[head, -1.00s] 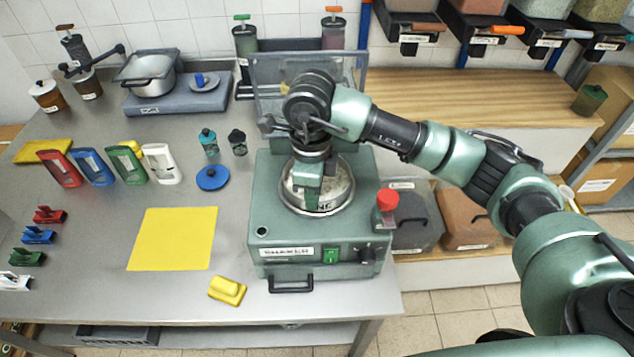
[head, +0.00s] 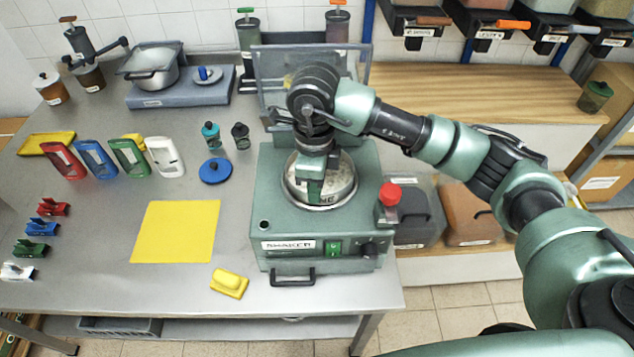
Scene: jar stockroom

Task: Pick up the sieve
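The sieve (head: 342,187) appears to be the round, shallow metal pan with a pale inside, seated in the top of the green machine (head: 277,220). My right gripper (head: 309,192) points down over the sieve's middle and left part and hides some of it. Its fingers overlap the sieve in the picture. I cannot tell whether they touch it or how far they are apart. My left gripper is not in view.
A clear raised lid (head: 275,75) stands behind the sieve. A red knob (head: 390,194) is at the machine's right. A yellow mat (head: 175,232) and yellow block (head: 229,282) lie left. Colored holders (head: 128,157) and small bottles (head: 211,135) stand farther back.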

